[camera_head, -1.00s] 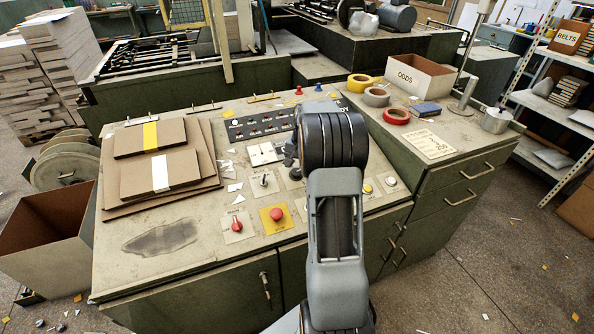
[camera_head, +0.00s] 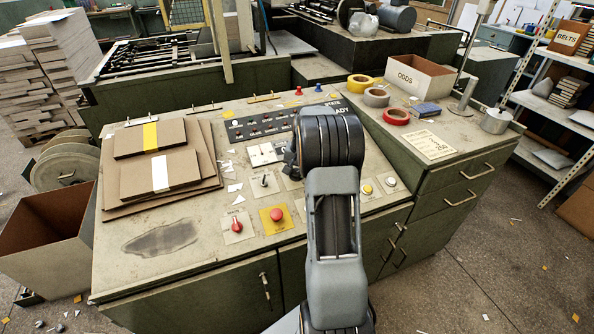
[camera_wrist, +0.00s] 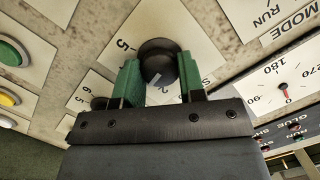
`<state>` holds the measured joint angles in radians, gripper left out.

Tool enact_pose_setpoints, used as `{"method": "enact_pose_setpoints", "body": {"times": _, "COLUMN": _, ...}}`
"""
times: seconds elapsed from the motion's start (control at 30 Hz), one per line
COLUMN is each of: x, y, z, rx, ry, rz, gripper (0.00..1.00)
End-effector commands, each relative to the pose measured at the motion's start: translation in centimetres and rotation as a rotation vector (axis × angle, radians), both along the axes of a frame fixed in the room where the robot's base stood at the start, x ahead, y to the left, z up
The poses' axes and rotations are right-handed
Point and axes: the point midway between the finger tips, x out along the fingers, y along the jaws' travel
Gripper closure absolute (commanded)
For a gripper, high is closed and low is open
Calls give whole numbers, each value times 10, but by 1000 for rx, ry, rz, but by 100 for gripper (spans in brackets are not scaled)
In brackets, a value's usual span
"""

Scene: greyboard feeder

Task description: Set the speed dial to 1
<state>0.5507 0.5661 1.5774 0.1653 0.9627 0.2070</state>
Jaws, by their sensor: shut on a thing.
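A round black knob (camera_wrist: 157,54) with a pale pointer mark stands on a white numbered plate (camera_wrist: 189,38) in the wrist view. A "5" and a "2" show beside it; the knob and fingers cover other numbers, and I see no "1". My gripper (camera_wrist: 159,75) has its green fingers shut on this knob, one on each side. In the head view my arm hides the gripper and this dial.
A second dark knob (camera_wrist: 99,103) sits close beside the left finger on another numbered plate. A red stop button (camera_head: 277,214) and red-handled switch (camera_head: 237,225) lie left of my arm.

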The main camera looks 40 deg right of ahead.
Motion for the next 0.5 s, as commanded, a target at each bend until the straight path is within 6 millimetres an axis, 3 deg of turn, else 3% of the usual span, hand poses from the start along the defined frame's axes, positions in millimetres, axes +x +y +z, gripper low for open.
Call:
{"method": "enact_pose_setpoints", "body": {"times": 0.17, "x": 0, "y": 0, "z": 0, "rx": 0, "ry": 0, "rz": 0, "gripper": 86}}
{"method": "enact_pose_setpoints", "body": {"times": 0.5, "x": 0, "y": 0, "z": 1, "rx": -16, "ry": 3, "rz": 63, "gripper": 87}}
